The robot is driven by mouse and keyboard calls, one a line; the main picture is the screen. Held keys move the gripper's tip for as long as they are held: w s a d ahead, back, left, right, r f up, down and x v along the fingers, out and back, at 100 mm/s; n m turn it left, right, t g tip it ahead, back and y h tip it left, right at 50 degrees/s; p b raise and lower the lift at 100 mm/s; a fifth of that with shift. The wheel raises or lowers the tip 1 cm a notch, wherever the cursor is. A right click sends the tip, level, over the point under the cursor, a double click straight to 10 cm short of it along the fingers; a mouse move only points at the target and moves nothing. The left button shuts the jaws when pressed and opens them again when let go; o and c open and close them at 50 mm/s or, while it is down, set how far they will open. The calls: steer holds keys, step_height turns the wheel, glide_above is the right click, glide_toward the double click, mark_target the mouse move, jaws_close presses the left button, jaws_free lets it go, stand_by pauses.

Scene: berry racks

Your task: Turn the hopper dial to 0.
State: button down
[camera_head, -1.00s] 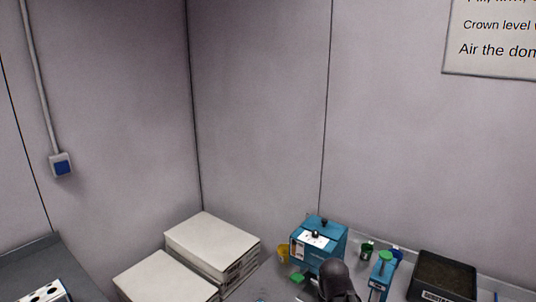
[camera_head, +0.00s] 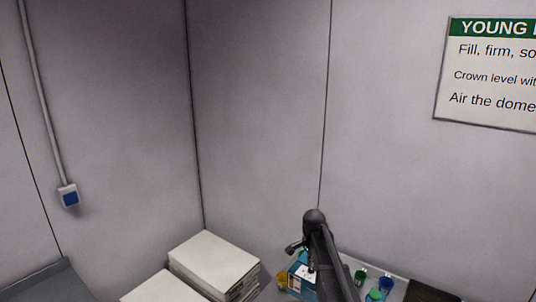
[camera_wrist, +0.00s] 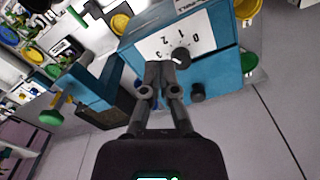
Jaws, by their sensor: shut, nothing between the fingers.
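The hopper is a blue box (camera_wrist: 218,66) with a white dial plate (camera_wrist: 160,43) on its face, seen upside down in the wrist view. The plate carries numbers including 0, 1, 2 and 3. A black dial knob (camera_wrist: 181,57) sits at the plate's edge; I cannot tell which number it points to. My gripper (camera_wrist: 160,68) is shut and empty, its fingertips beside the knob in the picture; contact is unclear. In the head view the hopper (camera_head: 296,284) is at the bottom, partly hidden behind my arm.
A second black knob (camera_wrist: 197,92) is on the hopper. A blue tool (camera_wrist: 92,82), a yellow cup (camera_wrist: 120,22) and a green-topped piece (camera_wrist: 50,117) lie nearby. In the head view, white stacked boxes (camera_head: 213,260) stand left of the hopper, and a dark tray (camera_head: 430,292) is at right.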

mark_target(304, 272)
steer(key=shift+w+a+r+m+p, duration=0.1)
steer(key=shift+w+r+m+p, duration=0.35)
steer(key=shift+w+r, duration=0.4)
steer(key=shift+f, duration=0.25)
steer(key=shift+f+b, duration=3.4)
steer(key=shift+b, duration=0.2)
steer(key=shift+w+d, duration=0.2)
steer(key=shift+w, duration=0.1)
steer(key=shift+w+a, duration=0.35)
steer(key=shift+w, duration=0.5)
steer(key=shift+a, duration=0.4)
steer(key=shift+r, duration=0.15)
